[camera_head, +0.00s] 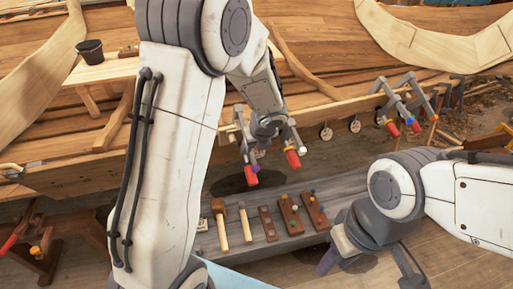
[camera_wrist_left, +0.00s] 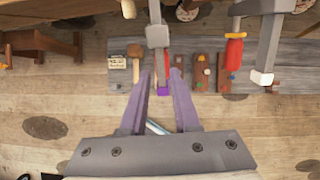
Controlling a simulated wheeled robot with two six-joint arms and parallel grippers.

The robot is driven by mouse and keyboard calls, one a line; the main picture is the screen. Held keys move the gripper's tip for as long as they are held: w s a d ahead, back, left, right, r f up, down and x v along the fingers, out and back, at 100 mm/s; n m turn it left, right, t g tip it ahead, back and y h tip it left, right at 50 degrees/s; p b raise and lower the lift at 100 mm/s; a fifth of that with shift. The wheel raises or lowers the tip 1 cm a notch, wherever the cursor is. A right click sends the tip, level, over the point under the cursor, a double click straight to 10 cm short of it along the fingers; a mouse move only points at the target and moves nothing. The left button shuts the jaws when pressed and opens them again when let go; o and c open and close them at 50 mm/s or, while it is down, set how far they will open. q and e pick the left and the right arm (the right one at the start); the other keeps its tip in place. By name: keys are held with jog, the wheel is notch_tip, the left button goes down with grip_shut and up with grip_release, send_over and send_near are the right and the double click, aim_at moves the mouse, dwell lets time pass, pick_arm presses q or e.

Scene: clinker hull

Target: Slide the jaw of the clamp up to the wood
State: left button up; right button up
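My left gripper (camera_wrist_left: 161,75) is open, with no clear contact on the clamp. In the head view the left gripper (camera_head: 264,132) is partly hidden by its own wrist. Any gap between jaw and wood is hidden. My right gripper (camera_head: 335,258) is low at right, away from the clamp; its finger opening is unclear.
A second clamp with a red handle (camera_head: 292,158) hangs close to the right; it also shows in the wrist view (camera_wrist_left: 234,52). More clamps (camera_head: 400,108) are farther right. A grey bench (camera_head: 270,245) below holds mallets and several wooden blocks.

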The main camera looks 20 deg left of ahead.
aim_at(252, 153)
pick_arm(q)
jog(key=shift+b+x, duration=1.2)
jog(key=shift+x, duration=1.45)
jog(key=shift+c, duration=0.4)
jog(key=shift+w+a+r, duration=0.1)
jog(key=shift+w+a+r+p, duration=0.4)
jog(key=shift+w+a+p, duration=0.3)
jog(key=shift+p, duration=0.4)
jog(key=shift+w, duration=0.2)
jog(key=shift+w+a+r, duration=0.1)
jog(key=shift+w, duration=0.05)
jog(key=shift+s+d+f, duration=0.25)
jog(key=shift+s+d, duration=0.15)
jog(key=shift+s, duration=0.1)
